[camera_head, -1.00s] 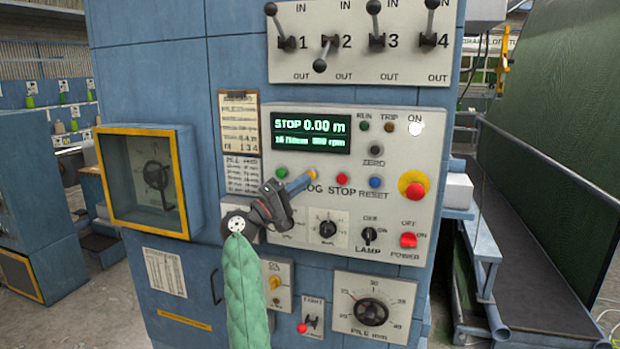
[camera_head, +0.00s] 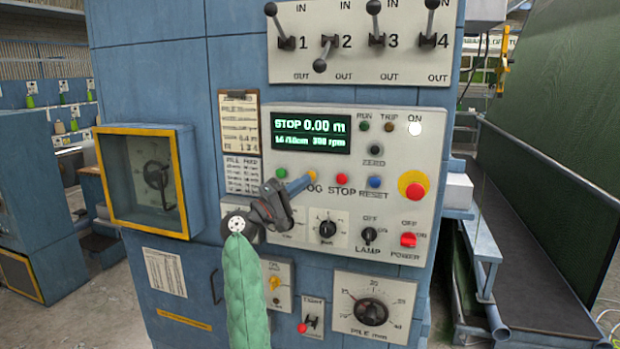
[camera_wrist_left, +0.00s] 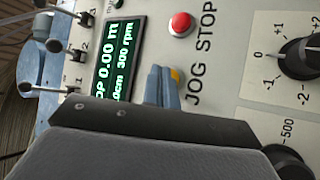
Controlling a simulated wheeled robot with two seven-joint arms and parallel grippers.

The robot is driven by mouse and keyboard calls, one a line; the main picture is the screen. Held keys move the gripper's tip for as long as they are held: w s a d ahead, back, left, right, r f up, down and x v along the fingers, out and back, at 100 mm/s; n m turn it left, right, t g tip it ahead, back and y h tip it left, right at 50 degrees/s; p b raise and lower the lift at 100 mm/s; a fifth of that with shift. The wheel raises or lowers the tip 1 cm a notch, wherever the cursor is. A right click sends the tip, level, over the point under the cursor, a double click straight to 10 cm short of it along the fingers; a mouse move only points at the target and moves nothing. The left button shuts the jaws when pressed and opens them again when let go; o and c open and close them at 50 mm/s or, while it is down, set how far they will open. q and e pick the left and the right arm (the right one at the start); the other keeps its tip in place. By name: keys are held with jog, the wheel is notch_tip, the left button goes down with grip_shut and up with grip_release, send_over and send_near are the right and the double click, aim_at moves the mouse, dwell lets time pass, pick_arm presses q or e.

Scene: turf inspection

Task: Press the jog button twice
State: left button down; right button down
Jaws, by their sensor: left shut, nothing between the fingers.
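The jog button is a small yellow-orange button on the white control panel (camera_head: 400,225), beside the green button and left of the red stop button (camera_head: 341,180). In the head view the jog button (camera_head: 311,175) is mostly covered by my left fingertips. My left gripper (camera_head: 300,184) is shut and empty, its blue fingers at the button. In the left wrist view the blue fingers (camera_wrist_left: 162,88) are together, and a yellow edge of the jog button (camera_wrist_left: 176,76) shows beside them, next to the word JOG. I cannot tell whether the fingertips touch it. My right gripper is not in view.
The display (camera_head: 311,133) reads STOP 0.00 m. The blue reset button (camera_head: 375,182), red emergency stop (camera_head: 413,188), lamp switch (camera_head: 369,235) and power switch (camera_head: 408,240) are to the right. Several levers (camera_head: 376,40) stick out above. A yellow-framed box (camera_head: 187,180) projects at left.

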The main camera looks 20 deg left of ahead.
pick_arm(q)
jog(key=shift+w+b, duration=0.4)
jog(key=shift+w+b, duration=0.35)
jog(key=shift+w, duration=0.15)
dwell(0.9)
jog(key=shift+s, duration=0.15)
dwell(0.3)
jog(key=shift+s, duration=0.75)
jog(key=shift+s, duration=0.1)
